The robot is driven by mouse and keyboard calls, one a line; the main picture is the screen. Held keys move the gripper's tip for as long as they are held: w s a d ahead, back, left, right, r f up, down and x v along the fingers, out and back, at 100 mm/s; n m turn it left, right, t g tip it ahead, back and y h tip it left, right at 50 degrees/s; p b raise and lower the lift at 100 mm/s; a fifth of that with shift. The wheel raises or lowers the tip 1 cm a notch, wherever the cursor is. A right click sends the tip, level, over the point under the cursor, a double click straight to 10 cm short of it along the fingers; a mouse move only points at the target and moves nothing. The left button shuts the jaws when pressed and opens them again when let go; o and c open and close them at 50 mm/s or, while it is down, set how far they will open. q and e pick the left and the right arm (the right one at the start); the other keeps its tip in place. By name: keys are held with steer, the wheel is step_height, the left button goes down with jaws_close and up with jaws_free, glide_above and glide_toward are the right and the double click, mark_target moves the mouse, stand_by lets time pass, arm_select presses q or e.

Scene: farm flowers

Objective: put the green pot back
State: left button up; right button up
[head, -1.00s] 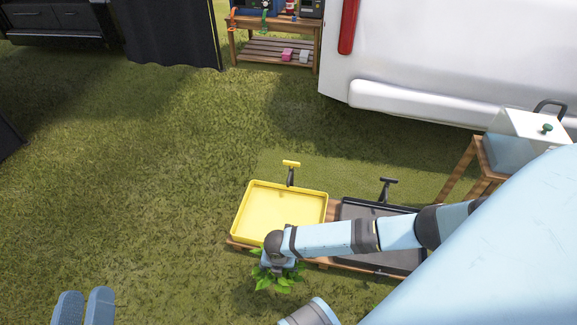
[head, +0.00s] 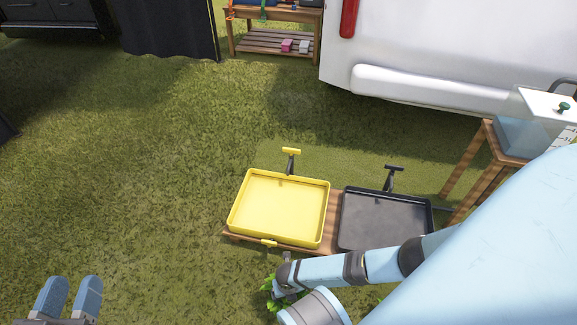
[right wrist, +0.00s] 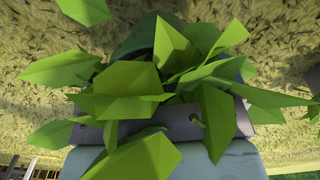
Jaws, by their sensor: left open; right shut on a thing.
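A leafy green plant (head: 270,288) shows at the bottom of the head view, just in front of the yellow tray and partly hidden by my right arm. In the right wrist view its leaves (right wrist: 125,90) fill the middle, and the green pot (right wrist: 137,44) shows only as a curved dark-green part behind them. My right gripper (head: 284,284) is shut on the green pot; the leaves cover most of the grip. My left gripper (head: 69,288) is open and empty over grass at the lower left.
The yellow tray (head: 243,233) is empty and sits on a wooden base beside an empty black tray (head: 345,242). A wooden stool (head: 490,150) with a clear container is at the right. A wooden shelf (head: 270,45) stands at the back by a white vehicle (head: 440,45). Grass at left is clear.

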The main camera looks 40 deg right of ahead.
step_height(320, 180, down, 5)
steer(key=b, duration=0.3)
arm_select(q)
steer(key=shift+w+a+r+m+t+h, duration=0.2)
steer(key=shift+w+m+t, duration=0.15)
steer(key=shift+m, duration=0.2)
steer(key=shift+w+a+r+m+t+h, duration=0.1)
steer(key=shift+w+a+m+t+h, duration=0.15)
steer(key=shift+m, duration=0.3)
arm_select(e)
steer(key=shift+r, duration=0.15)
steer(key=o, duration=0.8)
arm_select(q)
steer(key=shift+d+y, duration=0.1)
steer(key=shift+y, duration=0.15)
